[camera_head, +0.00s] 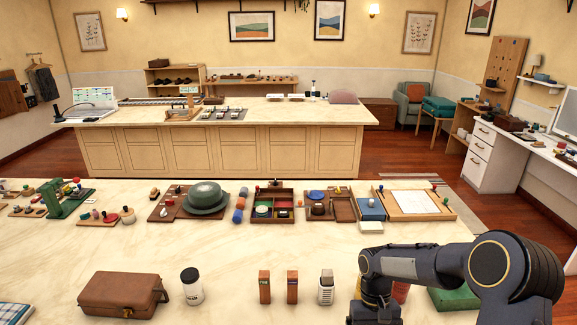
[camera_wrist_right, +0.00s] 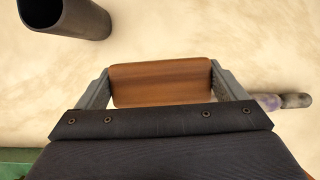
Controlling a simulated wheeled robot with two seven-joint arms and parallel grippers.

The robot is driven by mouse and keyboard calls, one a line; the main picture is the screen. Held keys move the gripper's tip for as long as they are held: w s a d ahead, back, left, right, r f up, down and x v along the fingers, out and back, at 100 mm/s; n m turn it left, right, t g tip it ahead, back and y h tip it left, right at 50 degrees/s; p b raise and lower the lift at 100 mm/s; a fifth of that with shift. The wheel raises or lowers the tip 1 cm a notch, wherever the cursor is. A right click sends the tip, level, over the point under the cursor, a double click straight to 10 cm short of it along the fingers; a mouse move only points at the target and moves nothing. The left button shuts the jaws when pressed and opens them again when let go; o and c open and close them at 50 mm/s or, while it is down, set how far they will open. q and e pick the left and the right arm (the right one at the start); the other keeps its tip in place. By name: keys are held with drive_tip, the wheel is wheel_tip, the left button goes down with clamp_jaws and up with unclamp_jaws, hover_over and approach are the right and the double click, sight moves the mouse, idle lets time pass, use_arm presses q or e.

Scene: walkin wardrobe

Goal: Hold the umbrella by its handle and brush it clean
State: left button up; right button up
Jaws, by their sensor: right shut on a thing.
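My right gripper (camera_wrist_right: 160,88) is shut on a brown wooden piece (camera_wrist_right: 160,74) with a smooth, flat face, held across between both fingers. I cannot tell whether it is the brush or a handle. A dark hollow tube end (camera_wrist_right: 68,18) shows at the top left of the right wrist view, apart from the fingers. In the head view my right arm comes in at the lower right, and its gripper is below the picture edge. I cannot make out an umbrella for certain. My left gripper is not in view.
On the near marble counter (camera_head: 230,265) stand a brown case (camera_head: 122,292), a white jar (camera_head: 192,286), two small brown boxes (camera_head: 265,286) and a grey-white bottle (camera_head: 326,287). A green box (camera_head: 455,299) lies beside my right arm. Trays and a green hat (camera_head: 206,196) line the far edge.

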drive_tip(key=shift+w+a, duration=0.1)
drive_tip(key=shift+w, duration=0.1)
drive_tip(key=w+a+r+p, duration=0.3)
drive_tip(key=w+a, duration=0.5)
drive_tip(key=a, duration=0.4)
wheel_tip(320, 180, down, 4)
drive_tip(key=b, duration=0.3)
drive_tip(key=shift+r, duration=0.1)
drive_tip(key=shift+d, duration=0.1)
